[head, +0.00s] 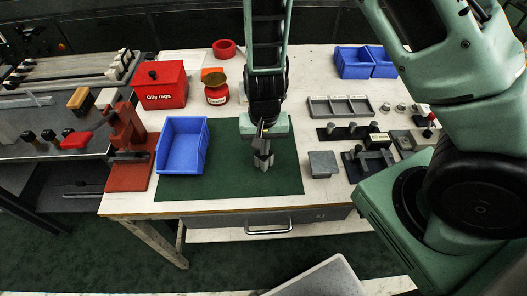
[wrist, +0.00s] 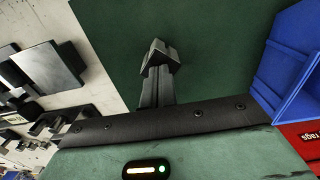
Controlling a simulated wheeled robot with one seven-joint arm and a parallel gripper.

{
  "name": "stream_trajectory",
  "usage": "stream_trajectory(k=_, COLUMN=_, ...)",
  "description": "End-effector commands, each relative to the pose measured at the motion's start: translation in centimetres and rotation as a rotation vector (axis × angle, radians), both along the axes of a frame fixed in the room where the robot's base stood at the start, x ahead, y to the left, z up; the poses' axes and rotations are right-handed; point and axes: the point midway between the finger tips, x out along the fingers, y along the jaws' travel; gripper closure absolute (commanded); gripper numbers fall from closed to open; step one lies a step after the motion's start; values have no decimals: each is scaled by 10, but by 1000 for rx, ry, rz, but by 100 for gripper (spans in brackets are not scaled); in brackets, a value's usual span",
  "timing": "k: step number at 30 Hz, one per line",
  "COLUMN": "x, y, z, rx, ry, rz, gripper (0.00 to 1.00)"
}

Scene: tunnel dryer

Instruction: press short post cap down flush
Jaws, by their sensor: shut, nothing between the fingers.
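My gripper (head: 263,162) is shut and empty over the green mat (head: 285,180). In the wrist view its closed fingertips (wrist: 158,54) point at bare mat. To its right in the head view is a black plate (head: 345,132) with several short grey-topped knobs or posts. In front of that plate stands a second black fixture (head: 370,163) with a dark block and small uprights. I cannot tell which part is the short post cap, or whether any cap sits flush. My gripper is apart from both fixtures and touches neither.
A grey square block (head: 322,163) stands between the mat and the fixtures. A blue bin (head: 182,146) and a red press-like stand (head: 127,140) are at left. A red rag box (head: 160,84), grey divided tray (head: 340,106) and blue bins (head: 354,62) stand further back.

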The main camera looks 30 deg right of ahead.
Motion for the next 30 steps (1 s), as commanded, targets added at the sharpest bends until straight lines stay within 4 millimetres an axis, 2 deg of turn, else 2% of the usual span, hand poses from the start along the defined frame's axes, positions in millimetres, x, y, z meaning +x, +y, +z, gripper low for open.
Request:
stream_trajectory(k=14, x=-1, y=0, z=-2, rx=0, ry=3, rz=1, gripper=100)
stream_trajectory(k=30, x=0, y=0, z=29, rx=0, ry=1, rz=0, gripper=100)
